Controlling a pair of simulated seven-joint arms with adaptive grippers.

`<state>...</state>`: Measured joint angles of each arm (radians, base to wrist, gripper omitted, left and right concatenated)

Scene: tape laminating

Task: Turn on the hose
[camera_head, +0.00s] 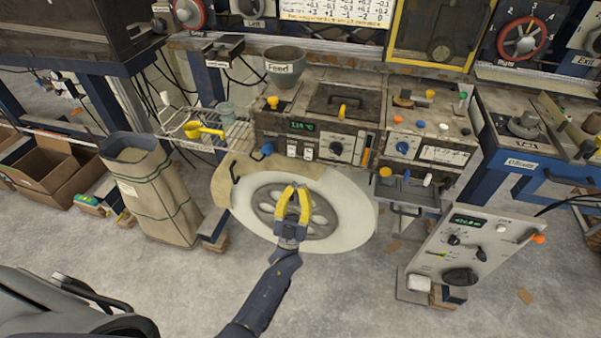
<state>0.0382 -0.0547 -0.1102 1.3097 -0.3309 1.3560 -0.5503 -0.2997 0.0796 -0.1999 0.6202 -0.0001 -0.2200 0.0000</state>
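I cannot pick out a hose for certain. A blue knob (267,149) sits on the front of the machine, left of a panel with a green digital display (303,125). My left gripper (297,188) has yellow fingers with a gap between them and nothing visible in it. It shows in front of a pale round disc (350,222) with a grey spoked wheel (265,207); I cannot tell whether it touches them. My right gripper is not in view.
A grey control box (476,248) with a display and knobs stands at the right. A tall sack (160,195) stands at the left near open cardboard boxes (50,170). A yellow scoop (204,131) lies on a wire rack. A "Feed" funnel (284,67) is above the machine.

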